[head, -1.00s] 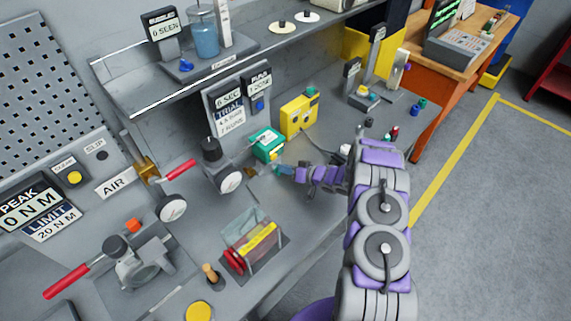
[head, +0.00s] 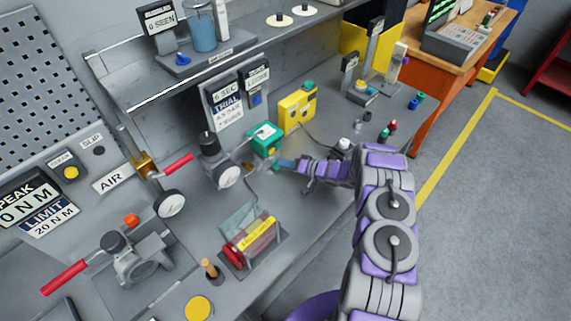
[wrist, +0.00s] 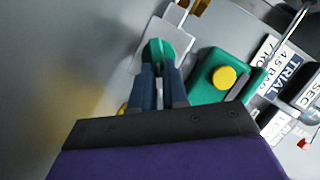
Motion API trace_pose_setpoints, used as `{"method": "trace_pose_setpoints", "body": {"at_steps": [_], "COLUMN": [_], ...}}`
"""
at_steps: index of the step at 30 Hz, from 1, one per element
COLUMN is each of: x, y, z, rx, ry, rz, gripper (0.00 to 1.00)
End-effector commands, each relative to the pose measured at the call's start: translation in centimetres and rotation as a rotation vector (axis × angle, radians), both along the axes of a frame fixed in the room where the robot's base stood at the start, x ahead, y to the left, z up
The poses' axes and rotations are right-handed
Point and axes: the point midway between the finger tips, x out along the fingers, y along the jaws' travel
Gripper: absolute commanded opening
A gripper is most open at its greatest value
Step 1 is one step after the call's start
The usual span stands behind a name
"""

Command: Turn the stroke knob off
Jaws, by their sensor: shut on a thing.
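In the wrist view my gripper (wrist: 160,85) has its two dark fingers closed on the sides of a green knob (wrist: 158,51). The knob is in front of a light grey plate (wrist: 176,31). No stroke label is readable on it. Beside it, to the right, is a green box (wrist: 205,90) with a round yellow button (wrist: 225,77). In the head view my gripper (head: 284,164) reaches left over the bench to just below the green box (head: 265,135). The knob cannot be made out there.
A yellow box (head: 297,108) stands behind the green box. A gauge (head: 229,176) is left of my gripper. A clear-covered red cylinder unit (head: 250,238) sits nearer the bench front. Two sign panels (head: 226,112) stand behind. A red lever (head: 178,165) sticks out at left.

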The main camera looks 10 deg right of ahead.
Motion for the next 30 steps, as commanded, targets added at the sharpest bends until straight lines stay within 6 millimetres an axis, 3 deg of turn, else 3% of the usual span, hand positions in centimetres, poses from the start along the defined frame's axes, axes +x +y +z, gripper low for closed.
{"method": "trace_pose_setpoints", "body": {"at_steps": [4,5,13,23,30], "x": [0.2,0.2,0.0,-0.3,-2.6], "y": [-0.3,-0.3,-0.2,-0.6,-3.9], "z": [0.1,0.1,0.1,0.1,1.0], "rx": [-0.001,-0.001,-0.001,-0.002,-0.002], "ry": [-0.003,-0.003,-0.002,0.0,-0.001], "rz": [-0.008,-0.008,-0.005,-0.005,-0.009], "gripper": [0.0,0.15,0.39,0.39,0.39]}}
